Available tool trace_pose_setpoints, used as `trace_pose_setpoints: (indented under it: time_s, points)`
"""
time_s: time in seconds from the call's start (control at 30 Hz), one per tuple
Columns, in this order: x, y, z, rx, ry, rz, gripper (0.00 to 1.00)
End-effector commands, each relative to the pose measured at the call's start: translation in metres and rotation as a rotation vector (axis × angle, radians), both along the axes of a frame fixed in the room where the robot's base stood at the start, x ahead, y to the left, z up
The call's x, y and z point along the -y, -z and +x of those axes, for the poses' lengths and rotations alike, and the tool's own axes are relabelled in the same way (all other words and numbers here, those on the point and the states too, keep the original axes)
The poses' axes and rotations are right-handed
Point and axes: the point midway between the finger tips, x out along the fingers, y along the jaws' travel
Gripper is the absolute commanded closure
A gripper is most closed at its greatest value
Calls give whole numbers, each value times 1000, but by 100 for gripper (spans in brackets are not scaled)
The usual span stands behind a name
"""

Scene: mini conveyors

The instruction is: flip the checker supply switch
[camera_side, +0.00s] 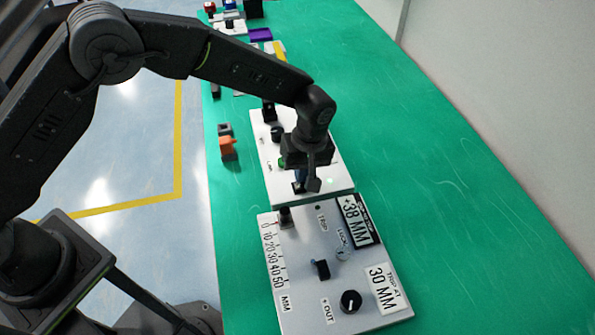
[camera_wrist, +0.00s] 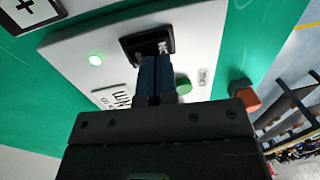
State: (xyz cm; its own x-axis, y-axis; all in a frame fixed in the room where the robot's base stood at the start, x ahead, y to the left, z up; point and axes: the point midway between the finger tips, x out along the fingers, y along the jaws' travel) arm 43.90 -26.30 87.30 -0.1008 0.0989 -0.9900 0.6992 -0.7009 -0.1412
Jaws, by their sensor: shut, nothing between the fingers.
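My gripper (camera_side: 299,182) points down over a white panel (camera_side: 318,152) in the middle of the green bench. In the wrist view its blue fingers (camera_wrist: 157,78) are closed together, with nothing seen between them. The fingertips are at a black-framed switch (camera_wrist: 148,44) on the panel, which seems to be the supply switch; its label is not readable. I cannot tell whether they touch it. The fingers hide part of the switch, so its exact position is unclear.
A grey gauge panel (camera_side: 300,255) with a scale, a black lever (camera_side: 320,268) and a round knob (camera_side: 350,301) lies in front. An orange block (camera_side: 228,148) sits to the left. Small parts stand at the far end. The bench right of the panels is clear.

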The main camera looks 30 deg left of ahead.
Motion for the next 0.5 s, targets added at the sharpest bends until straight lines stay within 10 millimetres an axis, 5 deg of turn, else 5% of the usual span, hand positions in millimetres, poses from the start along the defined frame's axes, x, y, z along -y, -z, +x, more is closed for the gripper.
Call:
trace_pose_setpoints:
  time_s: [0.5]
  points:
    - [-1, -15, -1, 2, -1, -1, 100]
